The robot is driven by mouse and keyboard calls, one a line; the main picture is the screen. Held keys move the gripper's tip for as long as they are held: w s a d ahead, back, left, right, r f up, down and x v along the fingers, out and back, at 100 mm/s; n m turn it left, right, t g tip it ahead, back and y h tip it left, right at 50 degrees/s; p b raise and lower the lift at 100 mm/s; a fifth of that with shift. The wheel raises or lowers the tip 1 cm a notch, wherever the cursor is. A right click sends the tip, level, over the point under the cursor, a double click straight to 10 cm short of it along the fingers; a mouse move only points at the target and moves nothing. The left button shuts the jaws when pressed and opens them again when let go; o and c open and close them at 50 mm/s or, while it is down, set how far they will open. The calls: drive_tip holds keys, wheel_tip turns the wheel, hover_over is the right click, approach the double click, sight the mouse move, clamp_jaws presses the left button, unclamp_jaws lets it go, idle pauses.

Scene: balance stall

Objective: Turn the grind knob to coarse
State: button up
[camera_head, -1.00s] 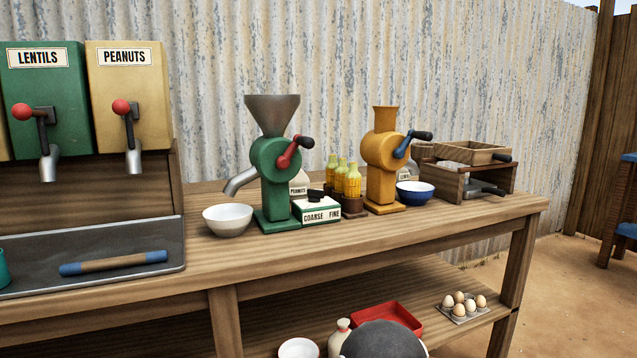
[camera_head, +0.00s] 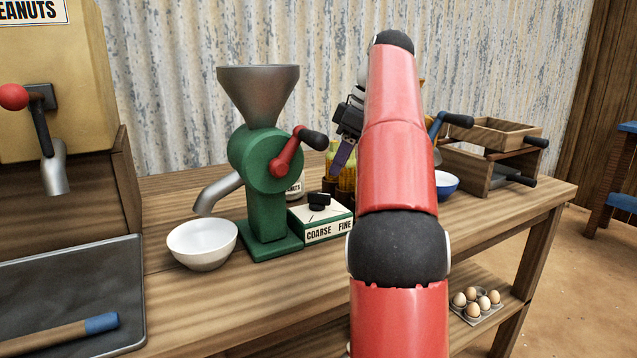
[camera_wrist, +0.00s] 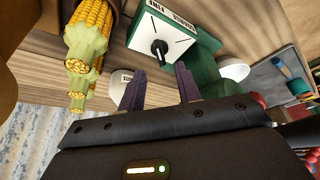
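The black grind knob (camera_head: 319,200) sits on top of a small white-topped, green-sided box (camera_head: 326,231) labelled COARSE at left and FINE at right. The box stands at the base of the green grinder (camera_head: 262,170). The knob also shows in the wrist view (camera_wrist: 159,47), beyond the fingertips; its exact pointing direction is hard to tell. My gripper (camera_head: 342,165) is above, right of and apart from the knob, partly hidden by my red arm. In the wrist view my gripper (camera_wrist: 162,72) has its two purple fingers apart with nothing between them.
The red crank (camera_head: 293,155) of the grinder juts out above the knob box. Corn cobs (camera_wrist: 88,30) stand close beside it. A white bowl (camera_head: 202,243) is under the spout.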

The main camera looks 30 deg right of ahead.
sight(324, 194)
drive_tip(key=b+x, duration=0.1)
drive_tip(key=x, duration=0.6)
drive_tip(key=shift+w+a+f+b, duration=0.1)
drive_tip(key=shift+w+f+b, duration=0.05)
drive_tip(key=shift+f+b, duration=0.15)
drive_tip(key=shift+c, duration=0.2)
clamp_jaws()
